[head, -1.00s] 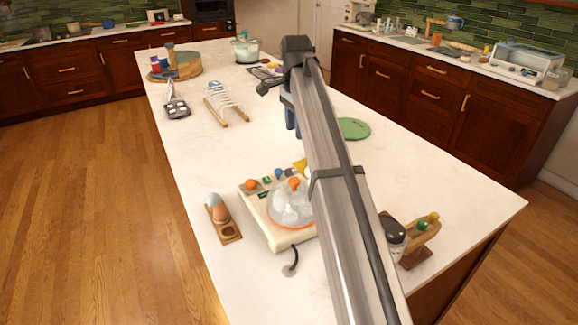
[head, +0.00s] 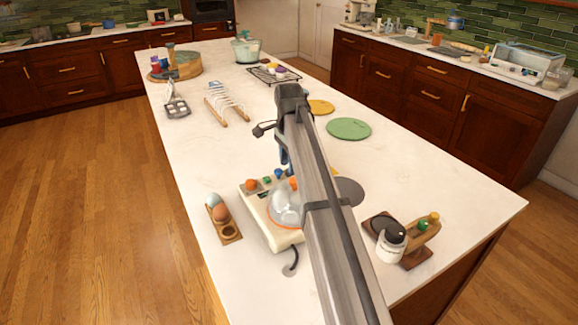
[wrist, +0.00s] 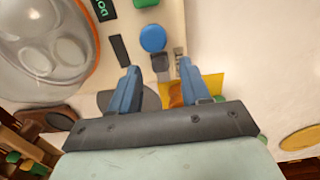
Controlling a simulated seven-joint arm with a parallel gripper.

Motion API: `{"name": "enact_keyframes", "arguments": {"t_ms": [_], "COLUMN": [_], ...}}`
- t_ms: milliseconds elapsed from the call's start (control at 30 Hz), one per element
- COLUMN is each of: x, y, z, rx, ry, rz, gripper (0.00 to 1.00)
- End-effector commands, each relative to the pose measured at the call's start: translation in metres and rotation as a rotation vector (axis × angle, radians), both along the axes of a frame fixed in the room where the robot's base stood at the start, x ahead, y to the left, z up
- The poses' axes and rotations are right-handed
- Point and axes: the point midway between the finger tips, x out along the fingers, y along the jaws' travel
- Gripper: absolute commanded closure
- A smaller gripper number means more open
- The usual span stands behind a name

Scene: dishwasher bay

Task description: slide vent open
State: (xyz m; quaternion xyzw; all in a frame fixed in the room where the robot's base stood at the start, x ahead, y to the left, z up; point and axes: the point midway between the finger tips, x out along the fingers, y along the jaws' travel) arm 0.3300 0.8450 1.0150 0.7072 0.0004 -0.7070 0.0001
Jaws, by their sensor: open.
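A cream appliance (head: 262,222) with a clear dome (head: 284,207), an orange knob and coloured buttons stands on the island. In the wrist view its panel (wrist: 104,70) shows a blue button (wrist: 153,38), a dark slot (wrist: 120,50) and a small dark grey tab (wrist: 161,64). I cannot tell for sure which of these is the vent. My gripper (wrist: 159,68) is open and empty, with the grey tab between its blue fingertips in the picture. In the head view my gripper (head: 284,160) is over the appliance's far side, and my arm hides its right part.
An egg holder (head: 226,228) stands left of the appliance. A white-labelled jar (head: 390,246) and a wooden stand (head: 420,232) are on the right. A yellow sheet (wrist: 208,84) lies by the right finger. A green disc (head: 349,129) lies on clear counter beyond.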

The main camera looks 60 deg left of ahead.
Motion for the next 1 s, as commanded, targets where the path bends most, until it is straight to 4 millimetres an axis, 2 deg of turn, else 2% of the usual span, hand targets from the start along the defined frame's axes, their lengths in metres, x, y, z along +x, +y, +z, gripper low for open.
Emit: {"name": "enact_keyframes", "arguments": {"t_ms": [200, 533, 1000], "x": [0.000, 0.000, 0.000], "y": [0.000, 0.000, 0.000], "z": [-0.014, -0.016, -0.016], "rx": [0.000, 0.000, 0.000], "ry": [0.000, 0.000, 0.000], "rz": [0.000, 0.000, 0.000], "gripper": [0.53, 0.53, 0.98]}}
